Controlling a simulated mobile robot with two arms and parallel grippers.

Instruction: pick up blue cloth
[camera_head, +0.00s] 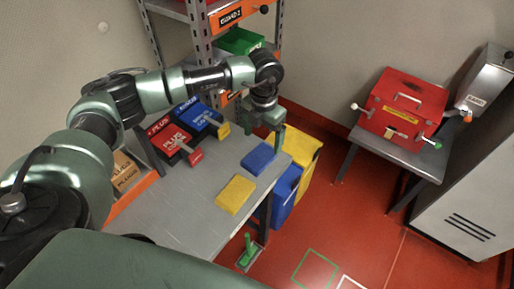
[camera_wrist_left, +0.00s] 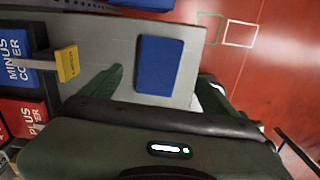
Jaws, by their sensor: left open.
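The blue cloth (camera_head: 258,159) lies flat near the far right end of the grey workbench (camera_head: 180,215). It also shows in the left wrist view (camera_wrist_left: 160,65) as a flat blue rectangle on the bench. My left gripper (camera_head: 264,136) is open and points down, just above and beyond the blue cloth in the head view. Nothing shows between its fingers. A dark green finger (camera_wrist_left: 100,88) shows to the left of the cloth in the wrist view. My right gripper is not in view.
A yellow cloth (camera_head: 235,195) lies nearer on the bench. Red and blue cover boxes (camera_head: 176,143) stand at its back. Blue (camera_head: 285,196) and yellow (camera_head: 304,165) bins stand beyond its right end. A red box (camera_head: 402,107) sits on a side table.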

